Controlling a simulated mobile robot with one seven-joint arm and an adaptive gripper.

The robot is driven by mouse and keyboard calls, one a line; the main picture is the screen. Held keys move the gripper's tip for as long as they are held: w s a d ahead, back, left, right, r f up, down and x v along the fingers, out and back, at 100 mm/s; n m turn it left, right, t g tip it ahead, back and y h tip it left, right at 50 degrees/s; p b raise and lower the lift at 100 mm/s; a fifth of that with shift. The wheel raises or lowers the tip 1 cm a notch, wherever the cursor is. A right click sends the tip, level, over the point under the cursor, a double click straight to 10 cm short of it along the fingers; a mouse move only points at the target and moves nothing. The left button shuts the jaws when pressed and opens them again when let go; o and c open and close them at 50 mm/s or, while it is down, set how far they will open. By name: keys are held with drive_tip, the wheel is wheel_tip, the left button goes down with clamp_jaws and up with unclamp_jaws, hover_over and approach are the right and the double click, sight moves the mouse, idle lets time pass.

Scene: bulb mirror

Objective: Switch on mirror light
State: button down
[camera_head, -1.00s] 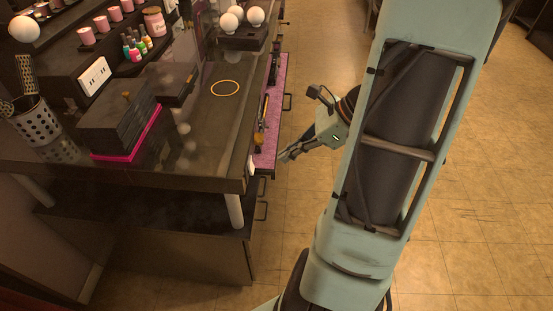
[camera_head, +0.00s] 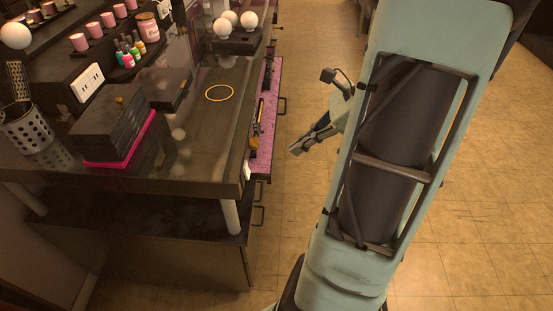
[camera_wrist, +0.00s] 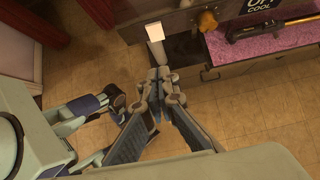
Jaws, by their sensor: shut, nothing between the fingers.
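The vanity's round white bulbs show at the upper left (camera_head: 15,35) and at the back (camera_head: 222,28) in the head view. They look white, but I cannot tell whether they are lit. I cannot make out the mirror glass or a light switch for certain.
A purple-lined drawer (camera_head: 266,125) stands open on the vanity's right side, near my gripper, with hair tools inside. A black box (camera_head: 110,125), a yellow ring (camera_head: 219,93) and a dotted cup (camera_head: 25,127) are on the glass top. The tiled floor (camera_head: 480,220) at right is clear.

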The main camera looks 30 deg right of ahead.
sight(247, 170)
drive_tip(key=shift+s+d+f+b, duration=0.1)
drive_tip(key=shift+f+b, duration=0.4)
drive_tip(key=shift+b, duration=0.25)
drive_tip(key=w+a+r+b+x, duration=0.1)
drive_tip(key=x, duration=1.2)
drive_tip(key=shift+a+r, duration=0.25)
drive_tip(key=shift+r, duration=0.1)
drive_tip(key=shift+a, duration=0.1)
